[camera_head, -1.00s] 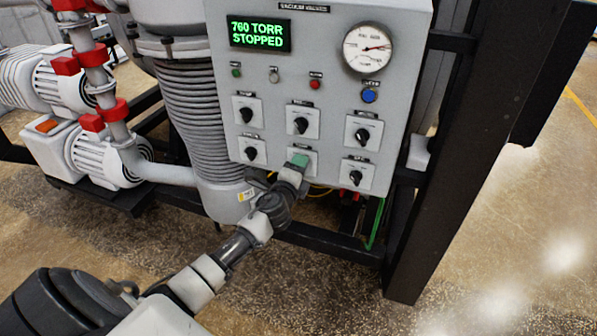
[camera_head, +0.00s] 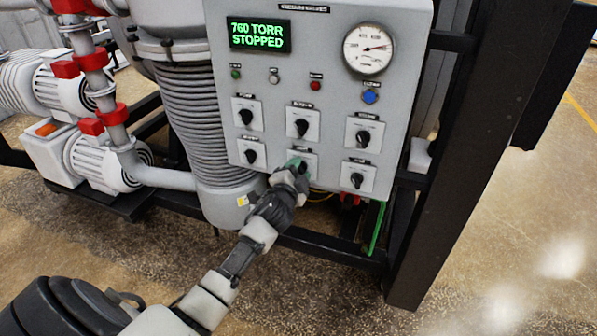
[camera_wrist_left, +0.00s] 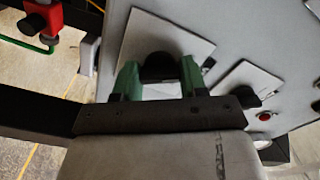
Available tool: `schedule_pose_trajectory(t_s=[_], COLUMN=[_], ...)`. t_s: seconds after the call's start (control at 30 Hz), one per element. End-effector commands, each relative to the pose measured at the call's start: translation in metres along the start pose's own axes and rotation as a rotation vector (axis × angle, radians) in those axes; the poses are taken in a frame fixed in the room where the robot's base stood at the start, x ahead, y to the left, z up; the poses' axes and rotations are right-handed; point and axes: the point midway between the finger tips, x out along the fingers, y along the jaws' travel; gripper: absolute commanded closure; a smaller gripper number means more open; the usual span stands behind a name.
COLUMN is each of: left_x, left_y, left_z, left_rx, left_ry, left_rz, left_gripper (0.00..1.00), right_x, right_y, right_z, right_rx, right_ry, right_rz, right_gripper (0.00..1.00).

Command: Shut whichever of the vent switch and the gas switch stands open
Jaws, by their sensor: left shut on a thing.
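The grey control panel (camera_head: 330,90) carries two rows of black rotary switches on white plates. Their labels are too small to read, so I cannot tell by name which are vent and gas. My left gripper (camera_head: 297,166) is at the lower middle switch and hides most of its plate (camera_head: 308,157). In the left wrist view, the green fingertips (camera_wrist_left: 160,78) are on both sides of that switch's black knob (camera_wrist_left: 159,66), shut on it. The lower left switch (camera_head: 251,155) and lower right switch (camera_head: 356,180) stand clear on either side. My right gripper is out of view.
A green display (camera_head: 259,36) reads 760 TORR STOPPED beside a round gauge (camera_head: 367,49). Small coloured buttons sit below them. A ribbed column (camera_head: 190,120) stands left of the panel, and a black frame post (camera_head: 450,170) stands at right. Open floor lies in front.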

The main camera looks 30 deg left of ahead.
Motion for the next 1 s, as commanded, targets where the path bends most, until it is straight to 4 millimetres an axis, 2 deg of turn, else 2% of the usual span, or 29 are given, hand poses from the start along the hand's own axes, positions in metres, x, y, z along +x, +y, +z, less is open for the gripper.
schedule_pose_trajectory(t_s=[0.53,0.57,0.7,1.0], left_x=[-0.0002,-0.0002,-0.0002,-0.0016], left_y=[0.0012,0.0012,0.0009,0.0007], left_z=[0.0005,0.0005,0.0004,0.0004], left_rx=[-0.027,-0.027,-0.026,-0.024], left_ry=[-0.001,-0.001,-0.001,-0.001], left_rz=[0.002,0.002,0.002,0.001], left_gripper=[0.81,0.53,0.32,0.32], right_x=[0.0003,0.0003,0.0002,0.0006], right_y=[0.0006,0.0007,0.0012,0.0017], right_z=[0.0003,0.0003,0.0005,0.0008], right_rx=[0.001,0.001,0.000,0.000], right_ry=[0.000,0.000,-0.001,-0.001], right_rz=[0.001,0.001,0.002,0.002], right_gripper=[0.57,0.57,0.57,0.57])
